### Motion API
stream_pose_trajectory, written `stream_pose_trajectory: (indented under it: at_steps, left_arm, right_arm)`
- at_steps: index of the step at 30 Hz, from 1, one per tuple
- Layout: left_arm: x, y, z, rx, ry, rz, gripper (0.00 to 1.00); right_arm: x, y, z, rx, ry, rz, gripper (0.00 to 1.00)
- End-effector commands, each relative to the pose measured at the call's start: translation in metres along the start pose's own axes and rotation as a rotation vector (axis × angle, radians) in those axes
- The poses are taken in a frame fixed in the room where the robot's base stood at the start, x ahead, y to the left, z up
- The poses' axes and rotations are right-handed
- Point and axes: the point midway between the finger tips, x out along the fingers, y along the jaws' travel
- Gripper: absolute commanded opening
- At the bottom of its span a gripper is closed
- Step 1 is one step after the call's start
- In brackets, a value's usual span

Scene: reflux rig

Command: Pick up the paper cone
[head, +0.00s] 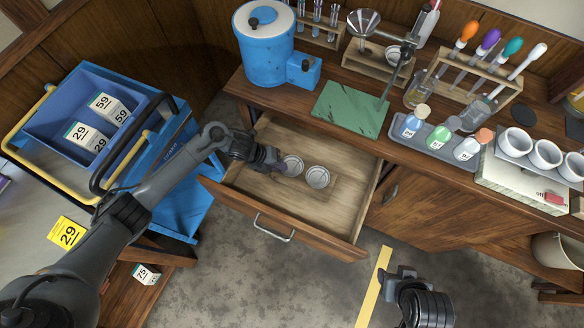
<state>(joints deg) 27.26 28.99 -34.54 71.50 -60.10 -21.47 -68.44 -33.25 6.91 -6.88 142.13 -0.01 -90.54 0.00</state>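Two round, whitish, cup-like pieces lie in the open drawer (330,219) below the bench top, a left one (293,165) and a right one (318,177). They look like paper cones seen from above, but I cannot be sure. My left gripper (274,161) reaches into the drawer area from the left, its tip right beside the left piece. Whether it touches that piece, and how far its fingers are apart, I cannot tell. My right gripper (399,271) is low in the picture, over the floor and away from the drawer; its finger opening is unclear.
On the bench stand a blue canister (264,45), a green mat (350,108) with a stand and funnel (363,22), a grey bottle tray (434,142) and a dropper rack (480,75). A blue cart (180,215) is at left. The floor in front is mostly clear.

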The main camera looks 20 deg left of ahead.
Motion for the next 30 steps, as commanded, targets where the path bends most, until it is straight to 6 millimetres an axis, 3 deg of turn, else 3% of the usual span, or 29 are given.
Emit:
stream_pose_trajectory:
  at_steps: [7, 10, 23, 30]
  left_arm:
    - [0.002, 0.000, 0.000, 0.000, 0.000, 0.000, 0.11]
    - [0.002, 0.000, 0.000, 0.000, 0.000, 0.000, 0.00]
    - [0.001, 0.000, 0.000, 0.000, 0.000, 0.000, 0.00]
    - [-0.008, -0.007, 0.000, 0.001, 0.000, 0.000, 0.00]
  right_arm:
    - [0.000, 0.000, 0.000, 0.000, 0.000, 0.000, 0.48]
    - [0.000, 0.000, 0.000, 0.000, 0.000, 0.000, 0.48]
    - [0.000, 0.000, 0.000, 0.000, 0.000, 0.000, 0.48]
    - [-0.004, 0.000, -0.001, 0.001, 0.000, 0.000, 0.48]
